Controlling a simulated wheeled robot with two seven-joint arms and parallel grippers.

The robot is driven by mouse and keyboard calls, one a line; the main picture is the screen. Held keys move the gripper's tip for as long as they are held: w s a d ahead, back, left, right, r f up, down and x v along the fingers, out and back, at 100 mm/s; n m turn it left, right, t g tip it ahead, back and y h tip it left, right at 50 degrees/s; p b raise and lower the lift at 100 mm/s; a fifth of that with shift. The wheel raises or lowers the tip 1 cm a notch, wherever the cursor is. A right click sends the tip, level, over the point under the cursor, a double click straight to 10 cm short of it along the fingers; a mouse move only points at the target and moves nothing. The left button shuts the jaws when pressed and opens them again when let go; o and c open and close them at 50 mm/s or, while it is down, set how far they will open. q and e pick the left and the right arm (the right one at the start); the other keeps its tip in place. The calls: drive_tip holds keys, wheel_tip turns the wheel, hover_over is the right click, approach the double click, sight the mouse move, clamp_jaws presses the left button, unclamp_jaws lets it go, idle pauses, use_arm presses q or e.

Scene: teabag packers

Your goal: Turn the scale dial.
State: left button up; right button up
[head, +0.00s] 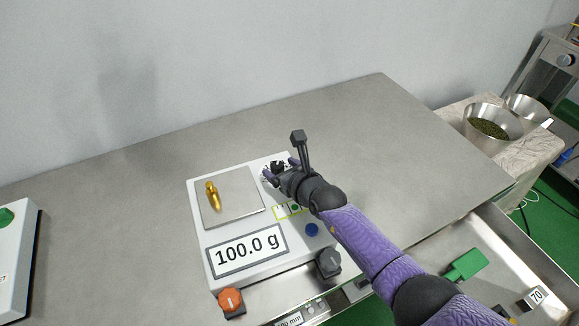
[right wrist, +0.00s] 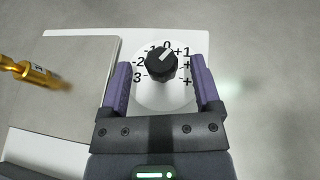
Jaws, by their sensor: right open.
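The scale (head: 238,257) is a white box on the grey table with a metal plate and a display reading 100.0 g. Its black dial (right wrist: 155,69) stands at the back right corner on a round white face marked with numbers around 0. The dial's white line points up and right, between 0 and +1. My right gripper (head: 281,169) is over that corner and hides part of the dial in the head view. In the right wrist view its purple fingers (right wrist: 160,75) are open, one on each side of the dial, with gaps on both sides. My left gripper is out of view.
A gold weight (head: 212,196) stands on the scale's plate (head: 238,204). An orange knob (head: 230,301), a dark knob (head: 328,262) and a blue button (head: 311,229) are at the front. An open drawer (head: 513,262) holds a green block (head: 467,264). The table behind the scale is clear.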

drive_tip(key=p+v, duration=0.1)
drive_tip(key=v, duration=0.1)
drive_tip(key=p+v, duration=0.1)
drive_tip(key=v, duration=0.1)
drive_tip(key=p+v, duration=0.1)
drive_tip(key=v, duration=0.1)
drive_tip(key=shift+d+r+p, duration=0.1)
drive_tip(key=shift+r+p, duration=0.25)
drive_tip(key=shift+r, duration=0.05)
drive_tip(key=shift+s+d, duration=0.3)
drive_tip(key=shift+s, duration=0.25)
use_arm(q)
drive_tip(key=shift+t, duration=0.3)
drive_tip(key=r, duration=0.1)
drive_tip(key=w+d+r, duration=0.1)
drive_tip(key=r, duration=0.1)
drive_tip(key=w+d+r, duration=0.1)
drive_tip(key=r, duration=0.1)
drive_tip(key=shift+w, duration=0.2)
use_arm(e)
drive_tip(key=shift+f, duration=0.1)
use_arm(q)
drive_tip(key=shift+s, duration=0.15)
